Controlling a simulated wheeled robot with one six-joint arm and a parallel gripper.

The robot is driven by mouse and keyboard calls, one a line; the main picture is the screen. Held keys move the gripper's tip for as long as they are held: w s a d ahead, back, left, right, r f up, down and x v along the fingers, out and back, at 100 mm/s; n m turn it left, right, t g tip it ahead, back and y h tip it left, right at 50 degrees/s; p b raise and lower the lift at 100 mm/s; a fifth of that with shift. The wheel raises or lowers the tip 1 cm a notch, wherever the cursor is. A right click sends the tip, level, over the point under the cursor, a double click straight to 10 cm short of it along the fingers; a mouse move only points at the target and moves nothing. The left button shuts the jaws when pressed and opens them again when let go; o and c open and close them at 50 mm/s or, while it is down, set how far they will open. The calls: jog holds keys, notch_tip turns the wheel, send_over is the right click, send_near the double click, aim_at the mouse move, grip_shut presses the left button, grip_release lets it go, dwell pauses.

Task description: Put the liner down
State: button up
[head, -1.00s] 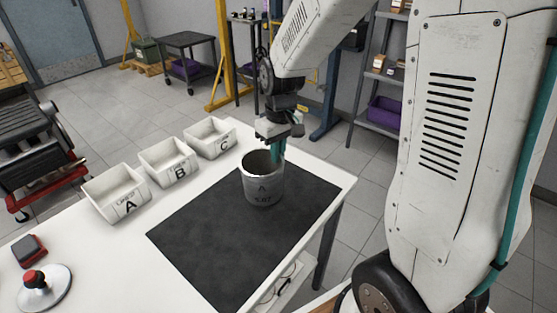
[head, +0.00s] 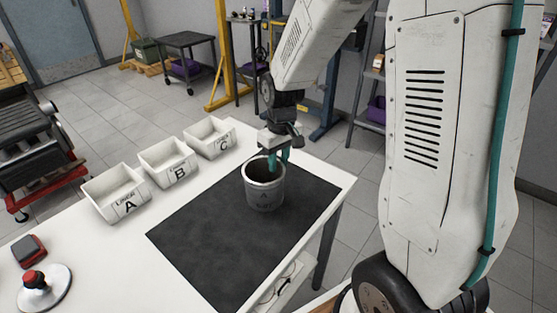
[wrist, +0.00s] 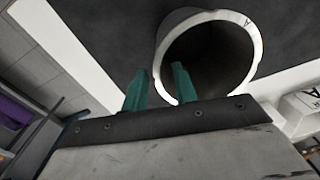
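The liner (head: 264,196) is a grey, open-topped cylinder with dark markings on its side. It stands upright on the black mat (head: 200,250), near the mat's far right part. In the wrist view its round rim and dark bore show at the top (wrist: 250,45). My gripper (head: 278,163) is at the liner's far rim, pointing down. Its two teal fingers (wrist: 160,80) are spread, one over the bore and one outside the wall, with the rim passing between them. I see a gap between fingers and wall. The lower fingertips are partly hidden by the liner in the head view.
White bins A (head: 108,207), B (head: 162,178) and C (head: 205,150) stand in a row along the table's left side. A red button on a round base (head: 42,290) sits at the lower left. The mat's near part is clear.

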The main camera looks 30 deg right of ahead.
notch_tip(320, 180, up, 11)
jog(key=s+a+r+m, duration=0.1)
jog(key=s+r, duration=0.2)
jog(key=s, duration=0.9)
jog(key=s+a+r+m+t, duration=0.1)
jog(key=s+r, duration=0.3)
jog(key=s, duration=0.9)
jog(key=shift+a+r, duration=0.15)
jog(key=shift+a, duration=0.15)
